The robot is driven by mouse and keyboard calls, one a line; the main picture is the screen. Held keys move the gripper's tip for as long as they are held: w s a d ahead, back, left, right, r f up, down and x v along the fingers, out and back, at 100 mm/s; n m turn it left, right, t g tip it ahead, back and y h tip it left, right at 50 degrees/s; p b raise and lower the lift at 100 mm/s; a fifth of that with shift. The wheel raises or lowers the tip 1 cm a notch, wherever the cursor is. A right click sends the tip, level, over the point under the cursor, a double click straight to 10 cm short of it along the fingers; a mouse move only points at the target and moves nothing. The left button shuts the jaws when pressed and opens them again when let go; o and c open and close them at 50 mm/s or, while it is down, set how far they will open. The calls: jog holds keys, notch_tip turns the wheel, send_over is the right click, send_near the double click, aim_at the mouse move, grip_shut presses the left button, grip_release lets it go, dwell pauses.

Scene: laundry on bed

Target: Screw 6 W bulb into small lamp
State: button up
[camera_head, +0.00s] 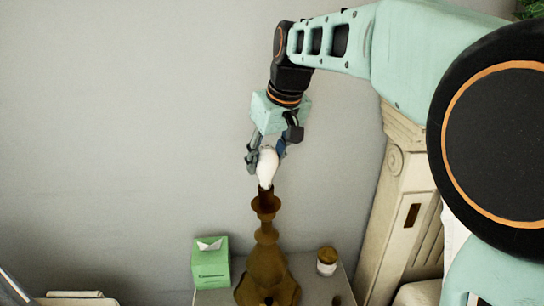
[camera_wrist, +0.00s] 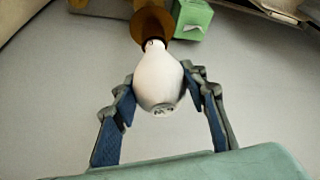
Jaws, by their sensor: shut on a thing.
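A white bulb (camera_head: 267,170) is between the two fingers of my gripper (camera_head: 266,156). In the wrist view the bulb (camera_wrist: 160,80) has small dark print that I cannot read, and the blue-padded fingers of my gripper (camera_wrist: 160,84) close on its sides. The brown turned lamp (camera_head: 266,280) stands upright on a small table below. The bulb's narrow end points down at the lamp's top and lines up with it in the head view. The lamp's top also shows beyond the bulb in the wrist view (camera_wrist: 152,22). Whether the bulb sits in the socket I cannot tell.
A green tissue box (camera_head: 211,268) stands left of the lamp on the light table (camera_head: 212,298). A small jar with a brown lid (camera_head: 327,262) stands to the right. A cream carved post (camera_head: 397,200) is farther right. A bare grey wall is behind.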

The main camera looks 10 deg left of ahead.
jog(key=shift+m+t+h+p, duration=0.35)
jog(key=shift+m+t+h, duration=0.15)
jog(key=shift+m, duration=1.2)
jog(key=shift+m+h+p, duration=0.35)
jog(key=shift+m+h, duration=0.35)
jog(key=shift+m, duration=1)
jog(key=shift+m, duration=0.5)
jog(key=shift+m+h+p, duration=0.5)
jog(key=shift+m+h, duration=0.1)
jog(key=shift+m, duration=0.6)
